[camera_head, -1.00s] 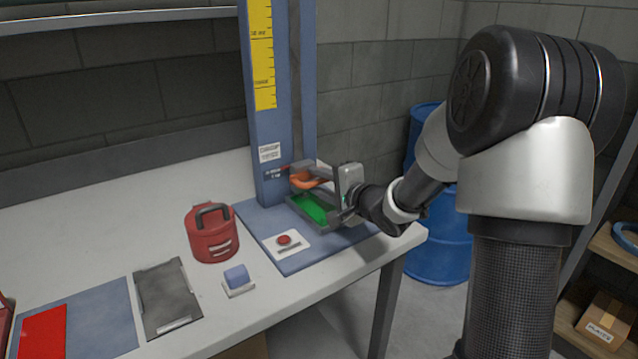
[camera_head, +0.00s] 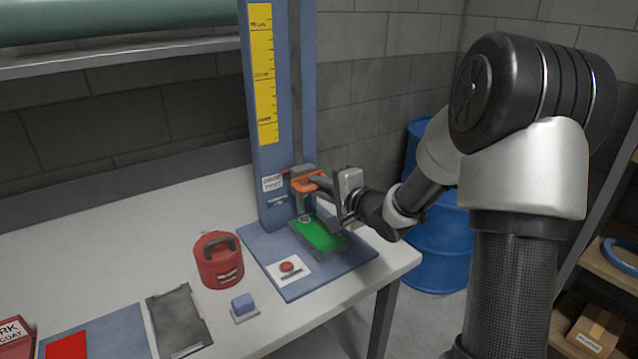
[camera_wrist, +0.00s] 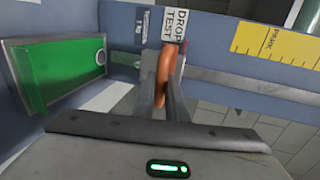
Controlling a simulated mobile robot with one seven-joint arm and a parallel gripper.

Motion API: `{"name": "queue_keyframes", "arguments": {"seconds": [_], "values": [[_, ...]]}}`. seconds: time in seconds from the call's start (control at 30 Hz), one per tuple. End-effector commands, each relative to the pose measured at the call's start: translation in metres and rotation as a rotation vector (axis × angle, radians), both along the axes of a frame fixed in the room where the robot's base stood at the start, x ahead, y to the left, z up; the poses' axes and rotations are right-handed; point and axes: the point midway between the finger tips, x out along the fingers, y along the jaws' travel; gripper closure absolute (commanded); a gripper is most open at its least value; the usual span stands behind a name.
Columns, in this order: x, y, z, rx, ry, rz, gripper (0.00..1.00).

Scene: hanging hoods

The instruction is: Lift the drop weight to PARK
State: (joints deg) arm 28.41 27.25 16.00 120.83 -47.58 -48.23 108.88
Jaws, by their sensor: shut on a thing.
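The drop test rig stands at the back of the table, a blue column (camera_head: 266,110) with a yellow scale (camera_head: 262,75). The drop weight's orange handle (camera_head: 309,181) shows at the column's lower part, with a grey part under it, above a green pad (camera_head: 320,233) on the rig's base. My gripper (camera_head: 318,185) is shut on the orange handle. In the wrist view the orange handle (camera_wrist: 165,72) sits between my fingers, and the PARK mark on the scale (camera_wrist: 270,40) lies to the right. My fingers hide part of the weight.
A red button (camera_head: 287,267) sits on the rig's base. A shelf (camera_head: 120,54) runs along the wall. A blue barrel (camera_head: 440,245) stands behind my arm.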

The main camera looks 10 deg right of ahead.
Motion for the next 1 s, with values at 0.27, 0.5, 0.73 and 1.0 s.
{"name": "queue_keyframes", "arguments": {"seconds": [0.27,0.5,0.73,1.0], "values": [[0.001,-0.001,0.085,0.002,-0.009,-0.001,1.0],[0.002,-0.001,0.124,0.001,-0.009,-0.002,1.0],[0.002,-0.001,0.14,0.001,-0.009,-0.002,1.0],[0.002,-0.001,0.142,0.001,-0.009,-0.002,1.0]]}}
